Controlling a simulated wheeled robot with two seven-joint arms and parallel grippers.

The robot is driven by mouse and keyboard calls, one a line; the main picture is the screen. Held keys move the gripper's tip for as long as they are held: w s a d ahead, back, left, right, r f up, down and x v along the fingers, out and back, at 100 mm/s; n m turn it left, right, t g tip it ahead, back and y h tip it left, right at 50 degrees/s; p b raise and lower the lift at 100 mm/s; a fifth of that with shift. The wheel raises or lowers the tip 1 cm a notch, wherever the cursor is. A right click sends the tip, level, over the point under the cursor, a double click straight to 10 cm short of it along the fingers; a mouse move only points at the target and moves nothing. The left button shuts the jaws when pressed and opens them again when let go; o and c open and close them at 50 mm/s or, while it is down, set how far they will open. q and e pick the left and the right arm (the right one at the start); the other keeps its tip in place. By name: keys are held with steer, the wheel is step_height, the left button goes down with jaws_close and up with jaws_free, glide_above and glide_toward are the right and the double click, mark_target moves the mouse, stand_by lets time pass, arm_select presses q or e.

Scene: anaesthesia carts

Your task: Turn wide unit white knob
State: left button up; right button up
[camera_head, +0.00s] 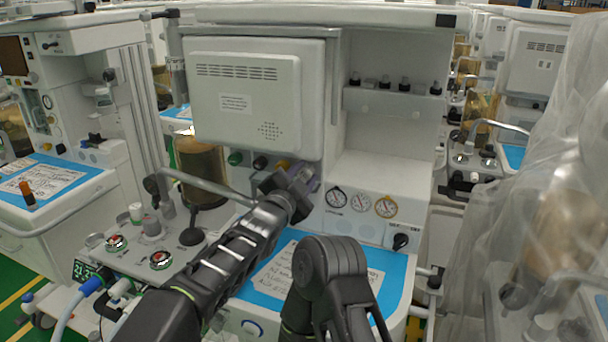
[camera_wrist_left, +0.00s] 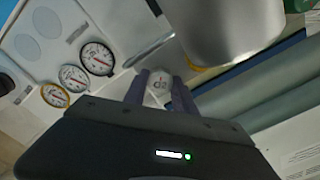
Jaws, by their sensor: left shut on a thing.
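The wide unit (camera_head: 395,200) is a white cart with a large boxed screen seen from the back, in the middle of the head view. The white knob (camera_wrist_left: 159,84) is small, with dark marks on its face. It sits between the two fingers of my left gripper (camera_wrist_left: 160,92) in the left wrist view. My left gripper (camera_head: 303,181) reaches the unit's front panel, under the screen box, in the head view. It is shut on the knob, which it hides in the head view. My right gripper is not visible.
Three round gauges (camera_head: 360,203) and a black selector knob (camera_head: 401,241) are on the panel right of the gripper. A blue mat (camera_head: 392,262) with a paper sheet covers the worktop below. Metal tubing (camera_head: 205,184) runs close left. A plastic-draped unit (camera_head: 545,200) stands at right.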

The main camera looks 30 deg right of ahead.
arm_select(q)
jaws_close()
steer(key=shift+n, duration=0.4)
steer(key=shift+n+b, duration=0.55)
steer(key=shift+n, duration=0.65)
steer(key=shift+n+b, duration=0.5)
steer(key=shift+n, duration=1.4)
steer(key=o, duration=0.6)
jaws_free()
